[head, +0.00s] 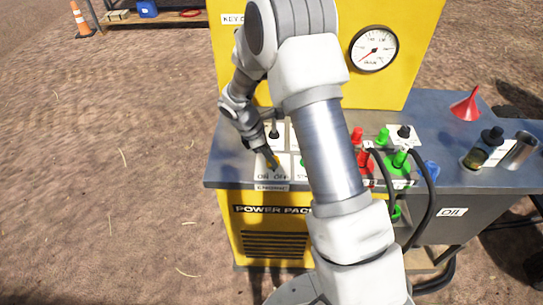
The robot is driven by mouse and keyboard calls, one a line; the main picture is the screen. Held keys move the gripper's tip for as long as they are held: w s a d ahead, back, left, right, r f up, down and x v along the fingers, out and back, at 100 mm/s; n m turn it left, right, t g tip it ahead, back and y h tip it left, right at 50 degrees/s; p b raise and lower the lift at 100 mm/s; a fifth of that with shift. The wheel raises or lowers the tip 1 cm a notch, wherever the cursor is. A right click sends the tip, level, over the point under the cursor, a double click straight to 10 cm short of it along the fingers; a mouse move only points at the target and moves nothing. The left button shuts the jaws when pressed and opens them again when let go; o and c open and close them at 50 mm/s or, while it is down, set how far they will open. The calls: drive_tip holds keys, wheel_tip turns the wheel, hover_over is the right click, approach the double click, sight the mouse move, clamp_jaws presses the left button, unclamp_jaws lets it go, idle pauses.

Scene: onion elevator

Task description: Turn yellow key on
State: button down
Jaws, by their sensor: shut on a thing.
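The yellow key (275,163) shows as a small yellow piece on the white on/off plate (267,175) above the "ENGINE" label. My gripper (273,156) comes down from the upper left and is shut on the yellow key. The fingertips cover most of the key, so its exact turn angle is hard to tell. The key sits at the left end of the grey control top of the yellow power pack (268,222).
A black-knobbed switch (274,133) stands just behind the key. Red and green fittings (398,163) with black hoses are to the right of my arm. A gauge (374,49), a red funnel (466,105) and a metal cup (522,151) are further off.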

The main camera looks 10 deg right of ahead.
drive_tip(key=m+g, duration=0.1)
drive_tip(key=m, duration=0.3)
drive_tip(key=shift+w+m+g, duration=0.1)
drive_tip(key=shift+m+g, duration=0.2)
drive_tip(key=shift+g, duration=0.1)
drive_tip(key=shift+m+g+y, duration=0.5)
drive_tip(key=shift+m+g, duration=0.1)
drive_tip(key=shift+m, duration=1.4)
drive_tip(key=c, duration=0.8)
unclamp_jaws()
drive_tip(key=shift+o, duration=0.2)
